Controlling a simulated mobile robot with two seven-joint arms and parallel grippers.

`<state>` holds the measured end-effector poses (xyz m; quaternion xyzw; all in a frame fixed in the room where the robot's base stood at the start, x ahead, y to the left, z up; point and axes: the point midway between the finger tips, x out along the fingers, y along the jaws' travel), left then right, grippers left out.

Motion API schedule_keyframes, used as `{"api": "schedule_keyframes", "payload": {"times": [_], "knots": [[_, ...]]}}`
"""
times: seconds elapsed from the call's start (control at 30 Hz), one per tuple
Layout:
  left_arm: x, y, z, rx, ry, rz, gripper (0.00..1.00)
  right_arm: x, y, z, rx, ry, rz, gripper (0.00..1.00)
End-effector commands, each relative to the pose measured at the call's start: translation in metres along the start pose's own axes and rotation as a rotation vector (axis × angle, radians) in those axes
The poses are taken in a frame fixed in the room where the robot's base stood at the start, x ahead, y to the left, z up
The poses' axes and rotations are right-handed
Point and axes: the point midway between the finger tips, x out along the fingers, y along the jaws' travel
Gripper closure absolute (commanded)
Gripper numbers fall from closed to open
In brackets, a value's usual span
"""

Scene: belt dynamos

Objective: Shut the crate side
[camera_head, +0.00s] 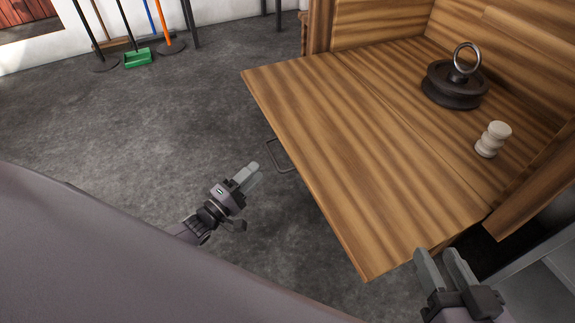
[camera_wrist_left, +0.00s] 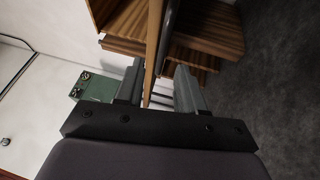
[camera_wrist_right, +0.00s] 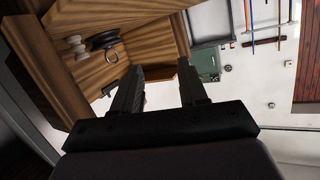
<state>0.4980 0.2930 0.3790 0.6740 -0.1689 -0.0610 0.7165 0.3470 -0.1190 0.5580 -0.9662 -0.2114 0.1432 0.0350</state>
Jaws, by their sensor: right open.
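The wooden crate (camera_head: 380,22) is at the right in the head view. Its side (camera_head: 350,160) is folded down and lies about level, sticking out toward the left. A thin grey handle (camera_head: 283,155) is on the side's outer edge. My left gripper (camera_head: 252,173) is just left of the handle and apart from the panel. Its fingers are spread and empty in the left wrist view (camera_wrist_left: 157,85), with the panel's edge (camera_wrist_left: 153,50) beyond them. My right gripper (camera_head: 443,265) is open and empty by the panel's near right corner. The crate also shows in the right wrist view (camera_wrist_right: 100,75).
A dark pulley-like weight with a ring (camera_head: 455,85) and a white spool (camera_head: 492,139) stand in the crate, clear of the folded side. Brooms and a green dustpan (camera_head: 137,58) stand by the far wall. The grey floor (camera_head: 120,130) left of the crate is free.

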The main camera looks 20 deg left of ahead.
Motion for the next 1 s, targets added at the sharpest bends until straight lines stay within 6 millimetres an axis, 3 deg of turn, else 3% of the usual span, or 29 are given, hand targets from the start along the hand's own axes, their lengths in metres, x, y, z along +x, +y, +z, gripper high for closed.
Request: {"api": "schedule_keyframes", "payload": {"times": [0.17,0.63,1.0], "knots": [[0.004,-0.006,-0.007,-0.042,-0.005,0.022,0.62,0.001,-0.001,0.004,-0.003,0.012,-0.008,0.57],[0.065,-0.004,-0.007,-0.044,-0.005,0.023,0.62,-0.007,0.006,0.005,-0.092,0.068,0.027,0.57],[0.072,-0.003,-0.007,-0.043,-0.005,0.020,0.62,-0.009,0.007,0.001,-0.106,0.080,0.034,0.57]]}}
